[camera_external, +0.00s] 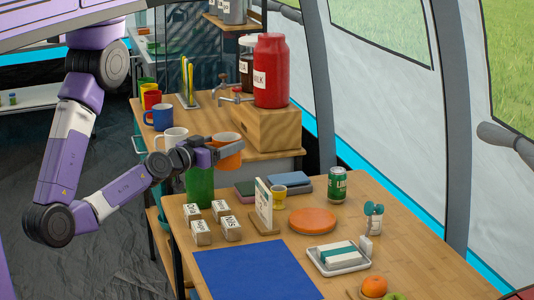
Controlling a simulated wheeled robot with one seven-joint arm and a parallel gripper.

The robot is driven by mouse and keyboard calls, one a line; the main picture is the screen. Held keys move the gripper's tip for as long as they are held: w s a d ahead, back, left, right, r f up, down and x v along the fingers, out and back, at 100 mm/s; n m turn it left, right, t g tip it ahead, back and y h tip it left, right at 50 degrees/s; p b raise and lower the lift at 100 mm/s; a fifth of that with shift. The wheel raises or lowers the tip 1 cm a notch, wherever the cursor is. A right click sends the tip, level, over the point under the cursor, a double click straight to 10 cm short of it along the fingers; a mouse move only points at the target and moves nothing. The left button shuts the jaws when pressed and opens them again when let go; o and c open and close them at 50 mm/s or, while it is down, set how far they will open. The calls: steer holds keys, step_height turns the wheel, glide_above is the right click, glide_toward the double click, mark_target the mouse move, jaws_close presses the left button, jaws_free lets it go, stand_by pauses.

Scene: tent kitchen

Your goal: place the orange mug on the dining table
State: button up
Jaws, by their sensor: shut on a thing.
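The orange mug (228,158) is in my gripper (212,154), held upright in the air. It hangs above the back left part of the dining table (365,256), near the gap to the counter behind. My gripper is shut on the mug from its left side. The fingertips are small in this view and partly hidden against the mug.
Below the mug stand a green cylinder (200,187), several small labelled boxes (230,228), a menu stand (263,205) and folded cloths (287,181). A blue mat (255,272) lies bare in front. An orange disc (312,221) and a tray (338,265) are farther right.

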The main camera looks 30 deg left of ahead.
steer(key=s+d+r+m+g+h, duration=0.1)
steer(key=s+d+m+g+h, duration=0.2)
steer(key=s+d, duration=0.65)
steer(key=s+d+r+m+g+h, duration=0.15)
steer(key=s+d+h, duration=0.4)
steer(key=s, duration=0.75)
steer(key=shift+m+t+y, duration=0.25)
steer(key=shift+m+y, duration=0.1)
steer(key=shift+y, duration=0.4)
steer(key=shift+d+f+b, duration=0.25)
steer(key=shift+f+b, duration=0.4)
steer(key=shift+f, duration=2.7)
steer(key=shift+d+f+b, duration=0.25)
steer(key=shift+f+b, duration=0.45)
steer(key=shift+f, duration=2.7)
steer(key=shift+d+f+b, duration=0.25)
steer(key=shift+f+b, duration=0.4)
steer(key=shift+f, duration=2.7)
steer(key=shift+f, duration=0.2)
steer(key=o, duration=1.4)
steer(key=shift+r, duration=0.1)
